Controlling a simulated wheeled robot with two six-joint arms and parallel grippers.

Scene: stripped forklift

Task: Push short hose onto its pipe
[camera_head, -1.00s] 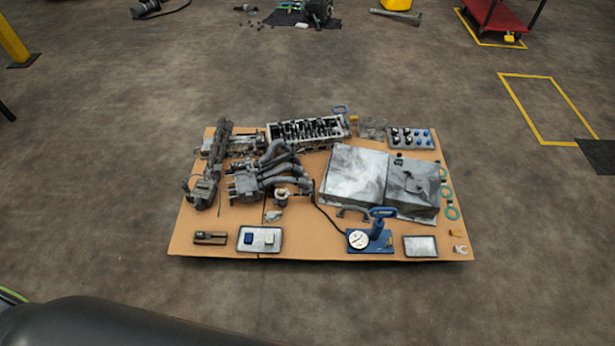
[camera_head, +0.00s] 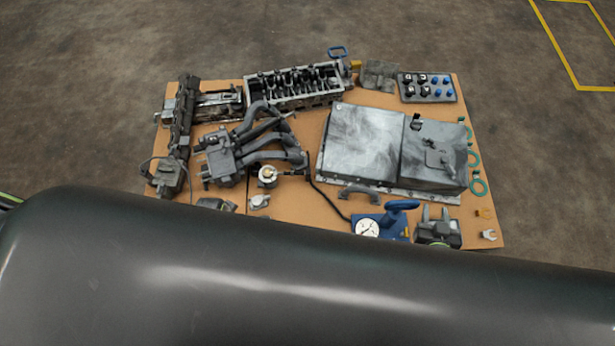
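A short, curved dark grey piece (camera_head: 358,192), perhaps the short hose, lies on the board in front of the big grey metal housing. I cannot tell which pipe it belongs to. My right gripper (camera_head: 436,212) is over the board's front right part, right of the blue gauge stand. Its two fingers stand apart with nothing seen between them. A small dark grey shape at the front left, probably my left gripper (camera_head: 215,204), shows only in part. Its fingers cannot be made out. My large dark arm link covers the front of the board.
The tan board (camera_head: 315,212) holds the grey housing (camera_head: 365,150), a manifold with curved pipes (camera_head: 270,150), a cylinder head (camera_head: 295,85), the gauge stand (camera_head: 368,228) with a thin black hose, and green rings (camera_head: 478,187). Open floor lies around it.

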